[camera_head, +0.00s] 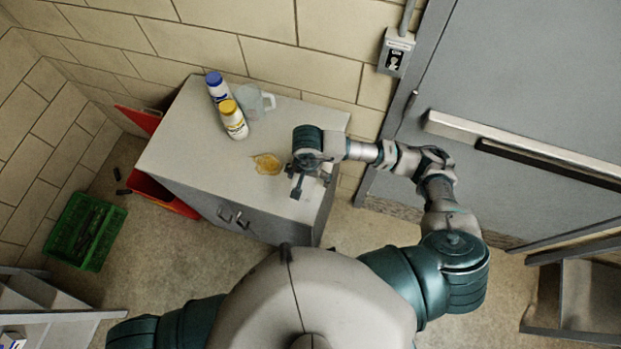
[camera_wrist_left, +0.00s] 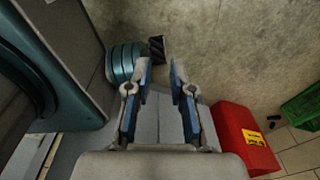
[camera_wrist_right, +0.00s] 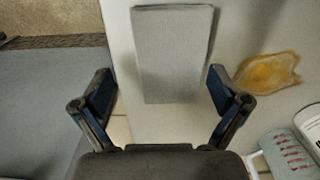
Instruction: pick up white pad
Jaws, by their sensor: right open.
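A flat, pale rectangular pad (camera_wrist_right: 173,50) lies on the light cabinet top in the right wrist view, ahead of and between my right fingers.
A yellow spill (camera_head: 267,164) lies left of the right gripper. A green crate (camera_head: 85,232) is on the floor at left.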

